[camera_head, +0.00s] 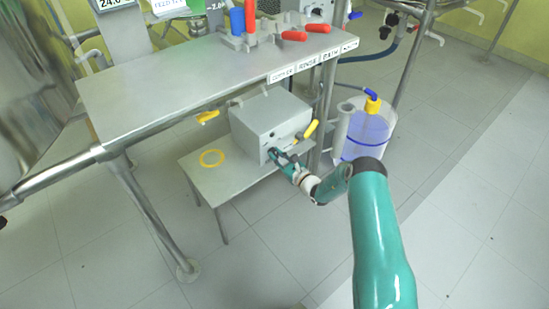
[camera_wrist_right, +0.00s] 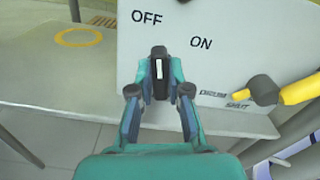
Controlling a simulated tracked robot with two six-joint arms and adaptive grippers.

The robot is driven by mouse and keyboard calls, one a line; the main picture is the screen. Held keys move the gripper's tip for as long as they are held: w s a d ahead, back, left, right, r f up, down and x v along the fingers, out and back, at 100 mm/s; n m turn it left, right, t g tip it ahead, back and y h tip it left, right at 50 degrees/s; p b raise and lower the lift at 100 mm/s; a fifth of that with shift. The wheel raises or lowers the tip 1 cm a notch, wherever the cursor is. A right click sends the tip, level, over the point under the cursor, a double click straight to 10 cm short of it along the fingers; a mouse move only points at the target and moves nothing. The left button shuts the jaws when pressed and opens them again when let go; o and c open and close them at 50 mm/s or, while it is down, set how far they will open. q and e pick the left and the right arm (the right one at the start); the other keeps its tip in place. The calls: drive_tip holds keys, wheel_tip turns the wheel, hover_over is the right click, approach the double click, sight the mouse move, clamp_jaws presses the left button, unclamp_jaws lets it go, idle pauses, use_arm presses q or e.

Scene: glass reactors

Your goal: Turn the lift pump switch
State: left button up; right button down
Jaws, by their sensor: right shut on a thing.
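The lift pump is a grey box (camera_head: 268,124) on a low shelf under the steel table. Its front panel, with OFF and ON labels, fills the right wrist view (camera_wrist_right: 225,45). The black switch knob (camera_wrist_right: 159,77) has a white mark and sits below and between the labels. My right gripper (camera_wrist_right: 159,75) has its fingers closed on both sides of the knob. In the head view the right gripper (camera_head: 277,158) touches the box's front face. The white mark looks nearly upright in the wrist view. My left gripper is not in view.
A yellow-handled valve (camera_wrist_right: 280,90) sticks out right of the gripper, beside a DRUM SHUT label. A yellow ring (camera_head: 211,158) marks the low shelf (camera_head: 235,180). A clear drum with blue liquid (camera_head: 365,135) stands to the right. The steel table (camera_head: 170,85) overhangs the box.

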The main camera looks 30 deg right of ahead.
drive_tip(key=shift+w+a+r+n, duration=0.15)
drive_tip(key=shift+r+n, duration=0.1)
drive_tip(key=shift+n, duration=0.25)
drive_tip(key=c, duration=1.1)
unclamp_jaws()
drive_tip(key=shift+f, duration=0.1)
drive_tip(key=s, duration=0.8)
drive_tip(key=s+d, duration=0.1)
drive_tip(key=s, duration=0.3)
drive_tip(key=shift+f, duration=0.1)
